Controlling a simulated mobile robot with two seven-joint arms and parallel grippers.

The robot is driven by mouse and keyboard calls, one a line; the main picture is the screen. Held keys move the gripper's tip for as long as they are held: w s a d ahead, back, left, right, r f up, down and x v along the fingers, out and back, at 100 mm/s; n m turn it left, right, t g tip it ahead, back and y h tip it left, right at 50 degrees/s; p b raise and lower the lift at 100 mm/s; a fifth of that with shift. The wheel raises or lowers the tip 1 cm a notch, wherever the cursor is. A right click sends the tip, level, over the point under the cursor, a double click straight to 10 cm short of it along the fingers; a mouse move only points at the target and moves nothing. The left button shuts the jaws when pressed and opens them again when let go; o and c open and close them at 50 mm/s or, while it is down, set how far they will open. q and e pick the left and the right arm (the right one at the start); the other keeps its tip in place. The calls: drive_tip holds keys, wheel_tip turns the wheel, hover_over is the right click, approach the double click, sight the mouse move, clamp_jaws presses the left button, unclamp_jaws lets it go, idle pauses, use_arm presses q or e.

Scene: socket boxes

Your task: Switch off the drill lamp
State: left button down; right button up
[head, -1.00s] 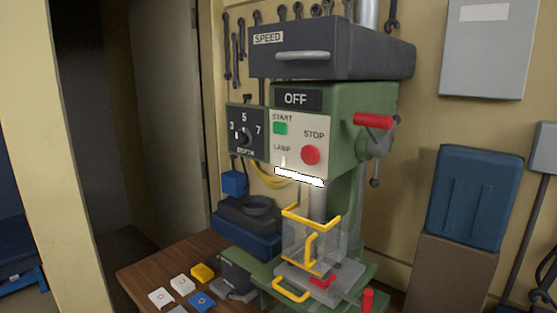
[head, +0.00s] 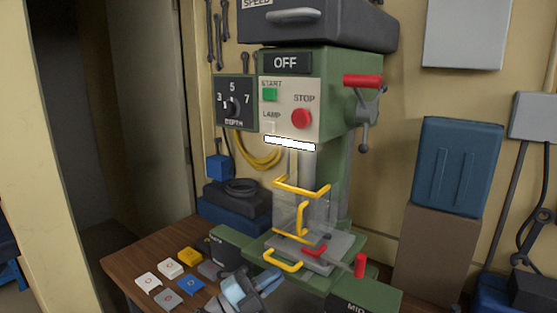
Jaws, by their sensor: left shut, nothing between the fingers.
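The drill lamp (head: 290,144) is a bright white strip, lit, under the green drill head. Its small pale switch (head: 270,127) sits under the LAMP label on the cream panel, left of the red STOP button (head: 301,119) and below the green START button (head: 270,94). Which way the switch is set is too small to tell. My left gripper (head: 268,280) is at the bottom of the head view, shut and empty, in front of the drill's base and well below the panel. My right gripper is not in view.
A clear guard with yellow bars (head: 302,212) stands below the lamp. A red-handled lever (head: 362,82) sticks out at the head's right. The wooden bench (head: 130,262) carries several coloured socket boxes, including a yellow one (head: 190,255). The space before the panel is clear.

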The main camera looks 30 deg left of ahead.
use_arm(q)
wheel_tip(320, 180, up, 14)
drive_tip(key=s+m+g+h+b, duration=0.1)
drive_tip(key=m+g+h+b, duration=0.45)
drive_tip(key=m, duration=1.25)
drive_tip(key=s+a+r+m+t+y+b, duration=0.2)
drive_tip(key=s+a+r+t+y, duration=0.1)
drive_tip(key=a+r+y, duration=0.8)
wheel_tip(320, 180, up, 2)
drive_tip(key=shift+s+a+r+y+b, duration=0.1)
drive_tip(key=shift+s+a+y+b, duration=0.05)
drive_tip(key=shift+s+y+b, duration=0.3)
